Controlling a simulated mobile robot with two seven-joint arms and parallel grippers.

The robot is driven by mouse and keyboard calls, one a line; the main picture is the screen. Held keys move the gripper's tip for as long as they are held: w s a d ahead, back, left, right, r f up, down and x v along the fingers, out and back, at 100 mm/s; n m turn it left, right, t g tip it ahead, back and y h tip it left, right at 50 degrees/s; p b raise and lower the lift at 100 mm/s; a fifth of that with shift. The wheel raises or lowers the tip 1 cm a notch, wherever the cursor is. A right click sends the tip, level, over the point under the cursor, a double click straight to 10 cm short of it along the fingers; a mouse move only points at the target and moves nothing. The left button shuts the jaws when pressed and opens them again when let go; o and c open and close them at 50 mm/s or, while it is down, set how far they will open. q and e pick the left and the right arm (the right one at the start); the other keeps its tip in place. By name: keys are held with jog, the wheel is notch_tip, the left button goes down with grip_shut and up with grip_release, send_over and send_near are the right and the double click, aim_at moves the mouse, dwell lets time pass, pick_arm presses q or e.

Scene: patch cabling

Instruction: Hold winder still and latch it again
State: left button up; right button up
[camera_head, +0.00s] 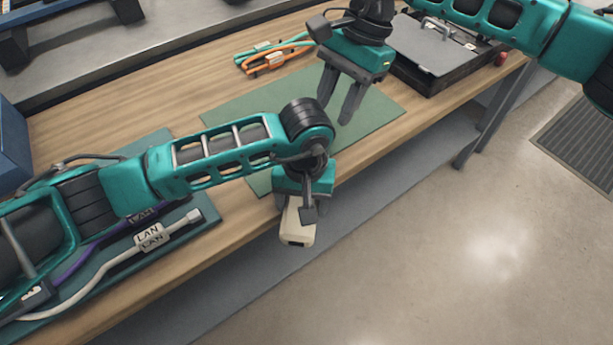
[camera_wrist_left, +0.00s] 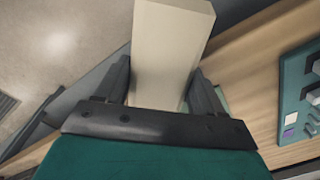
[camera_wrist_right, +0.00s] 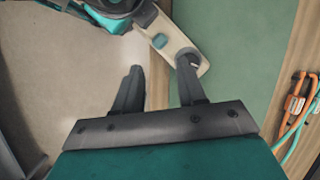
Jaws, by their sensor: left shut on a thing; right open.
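The winder (camera_head: 297,228) is a cream block held out past the table's front edge, with a dark opening at its lower end. My left gripper (camera_head: 297,208) is shut on it; the left wrist view shows the block (camera_wrist_left: 168,55) between both fingers. My right gripper (camera_head: 337,108) is open and empty above the green mat.
The green mat (camera_head: 383,108) lies mostly bare on the wooden table. Orange and teal cables (camera_head: 268,59) lie behind it. A grey lidded box (camera_head: 432,48) stands at right. A LAN-labelled white cable (camera_head: 110,273) lies on a tray at left. The floor in front is clear.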

jog(key=shift+s+a+f+y, duration=0.15)
jog(key=shift+s+f+y, duration=0.1)
jog(key=shift+y, duration=0.05)
jog(key=c, duration=0.3)
jog(key=shift+s+a+f+m+g+y, duration=0.25)
jog(key=shift+s+f+m+g+y, duration=0.15)
jog(key=shift+s+f+g+y, duration=0.45)
jog(key=c, duration=0.3)
jog(key=shift+m+y, duration=0.3)
jog(key=shift+y, duration=0.45)
grip_shut()
jog(key=s+d+f+m+t+y, duration=0.1)
jog(key=d+f+m+t+y, duration=0.2)
jog(key=d, duration=0.5)
jog(key=s+d+f+m+t+y, duration=0.1)
jog(key=d+f+m+t+y, duration=0.2)
jog(key=d+m, duration=0.3)
jog(key=shift+s+d+m+y, duration=0.3)
jog(key=shift+d+y, duration=0.55)
jog(key=shift+y, duration=0.05)
